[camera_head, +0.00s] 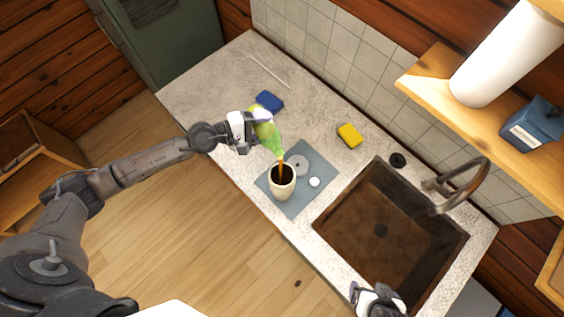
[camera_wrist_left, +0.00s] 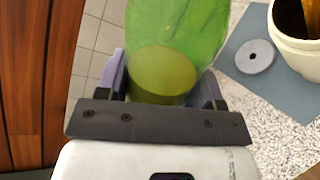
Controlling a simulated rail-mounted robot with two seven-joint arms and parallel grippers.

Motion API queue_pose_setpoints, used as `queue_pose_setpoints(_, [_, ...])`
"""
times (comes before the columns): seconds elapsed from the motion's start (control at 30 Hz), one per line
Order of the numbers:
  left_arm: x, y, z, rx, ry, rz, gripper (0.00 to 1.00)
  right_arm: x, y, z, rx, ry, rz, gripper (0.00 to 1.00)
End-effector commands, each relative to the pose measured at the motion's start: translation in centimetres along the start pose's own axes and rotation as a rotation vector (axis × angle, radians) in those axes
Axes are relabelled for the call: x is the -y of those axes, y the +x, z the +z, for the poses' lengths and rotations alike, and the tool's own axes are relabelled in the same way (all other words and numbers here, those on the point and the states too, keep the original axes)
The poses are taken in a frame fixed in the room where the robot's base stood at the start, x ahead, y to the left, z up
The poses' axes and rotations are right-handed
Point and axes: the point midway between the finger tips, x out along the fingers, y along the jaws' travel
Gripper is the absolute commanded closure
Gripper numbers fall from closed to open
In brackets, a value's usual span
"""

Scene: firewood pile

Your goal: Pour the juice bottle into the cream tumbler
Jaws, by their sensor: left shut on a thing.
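The green juice bottle (camera_head: 268,136) is tilted with its mouth above the cream tumbler (camera_head: 282,188). An orange-brown stream runs from the bottle's mouth down into the tumbler, which stands upright on a grey-blue mat (camera_head: 309,199). My left gripper (camera_head: 252,132) is shut on the bottle. In the left wrist view the bottle (camera_wrist_left: 178,40) sits between the two fingers (camera_wrist_left: 163,85), with yellowish liquid in it. The tumbler (camera_wrist_left: 296,50) shows at that view's right, with dark liquid inside. My right gripper (camera_head: 377,298) is at the bottom edge; its fingers are unclear.
A grey disc (camera_head: 300,166) and a small white round piece (camera_head: 314,182) lie on the mat beside the tumbler. A blue block (camera_head: 269,100) and a yellow sponge (camera_head: 350,136) lie farther back. The sink (camera_head: 385,235) and faucet (camera_head: 467,185) are to the right.

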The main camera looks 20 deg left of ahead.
Motion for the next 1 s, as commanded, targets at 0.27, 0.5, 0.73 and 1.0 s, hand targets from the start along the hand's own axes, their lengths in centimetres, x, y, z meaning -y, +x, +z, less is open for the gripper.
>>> queue_pose_setpoints(0.27, [-0.15,0.0,0.03,0.001,0.0,0.002,0.75,-0.15,-0.02,0.02,0.001,-0.005,0.004,0.1])
queue_pose_setpoints(0.5, [-0.02,0.03,-0.09,-0.004,0.017,0.002,0.75,-0.1,0.04,0.04,0.001,-0.003,0.003,0.1])
queue_pose_setpoints(0.73, [0.31,0.12,-0.46,-0.022,0.083,0.002,0.75,0.05,0.15,0.04,0.0,0.001,-0.001,0.1])
queue_pose_setpoints(1.0, [0.27,0.11,-0.45,-0.022,0.084,0.002,0.75,0.17,0.13,0.01,-0.001,0.005,-0.004,0.1])
